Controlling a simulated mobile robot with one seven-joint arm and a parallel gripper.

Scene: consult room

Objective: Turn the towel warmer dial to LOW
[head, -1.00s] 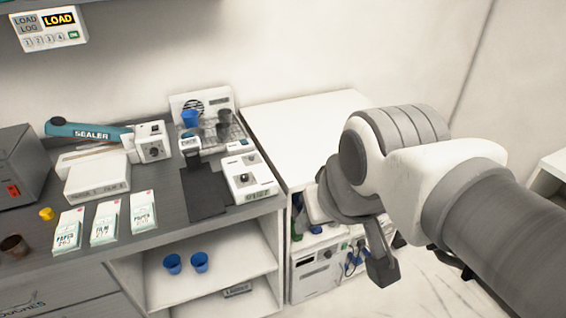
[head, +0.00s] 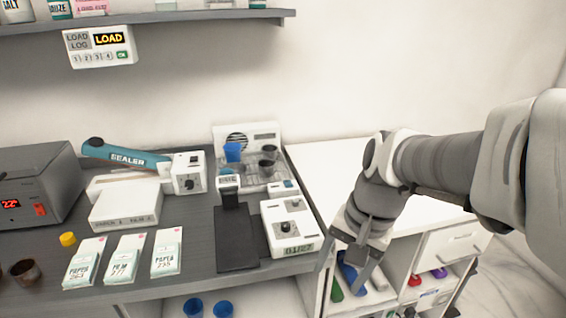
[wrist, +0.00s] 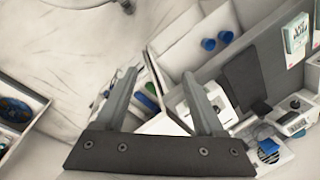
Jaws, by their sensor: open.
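I cannot read a towel warmer label on any device. A white unit (head: 289,224) with a dark round dial and a small display stands at the right end of the dark counter; it also shows in the wrist view (wrist: 291,117). The sealer's white control box (head: 188,173) carries another dark knob. A grey box (head: 40,185) with a red display and red switch stands at the far left. My gripper (head: 338,275) is open and empty, pointing down by the front of the white counter, right of the white unit. Both fingers show in the wrist view (wrist: 160,92).
The white counter (head: 350,165) is largely bare. Blue cups (head: 193,307) stand on the lower shelf. Open compartments below the white counter hold coloured items (head: 415,279).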

